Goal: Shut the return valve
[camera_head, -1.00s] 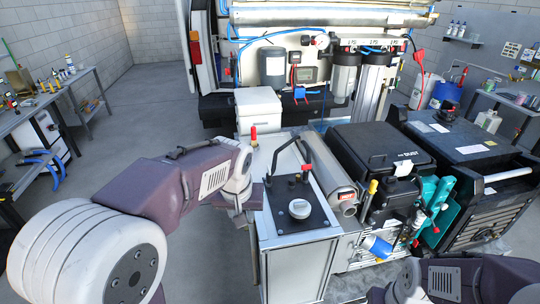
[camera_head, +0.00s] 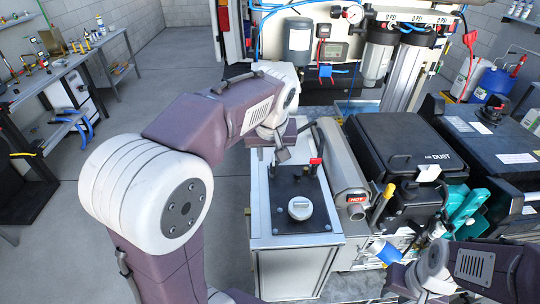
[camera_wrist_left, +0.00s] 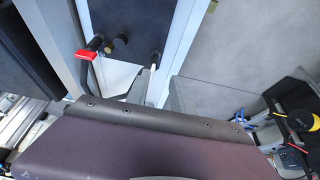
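A black panel (camera_head: 285,215) with a white round cap (camera_head: 300,208) tops the metal cabinet. At its far end is a red-ended fitting (camera_head: 316,161) beside a black bent bar; I cannot tell for sure that this is the return valve. In the left wrist view a red handle (camera_wrist_left: 86,54) sits on a black bar, next to brass-coloured and dark knobs. My left gripper (camera_head: 283,156) hangs over the panel's far left, left of the red fitting, apparently apart from it.
A grey cylinder with a red label (camera_head: 345,165) lies right of the panel. A black case (camera_head: 395,150), a teal pump (camera_head: 465,205) and a dark machine (camera_head: 490,140) stand further right. Floor left of the cabinet is clear.

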